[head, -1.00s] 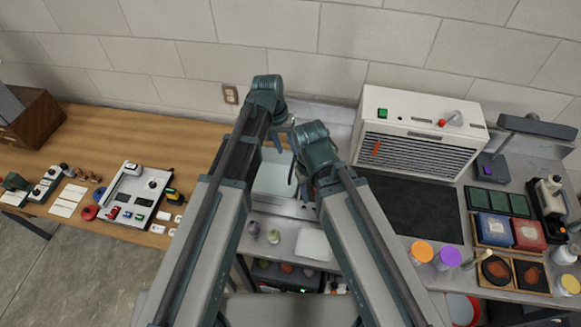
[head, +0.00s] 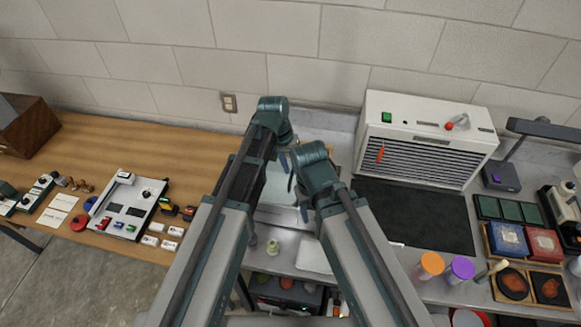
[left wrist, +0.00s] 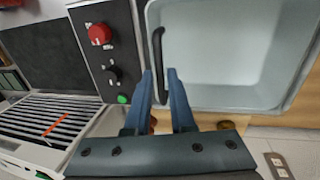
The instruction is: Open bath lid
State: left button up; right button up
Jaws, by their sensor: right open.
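The bath (left wrist: 290,75) shows in the left wrist view as a pale grey box with a rounded rim. A pale lid-like surface (left wrist: 220,45) spans it; I cannot tell how clear the lid is. A black bar handle (left wrist: 158,50) runs along its left side. My left gripper (left wrist: 160,80) is open, with its two blue fingers on either side of the handle's lower end. In the head view my left gripper (head: 284,160) is over the bath, which is partly hidden by my arms. My right gripper (head: 297,198) is open and empty beside it, lower in the picture.
A control panel (left wrist: 112,60) with a red knob and green button adjoins the bath. A white louvred unit (head: 425,135) and a dark mat (head: 415,215) are to the right. A wooden table (head: 130,155) with small items is to the left. The wall is close behind.

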pick_arm(q)
grip_shut()
dwell(1.1)
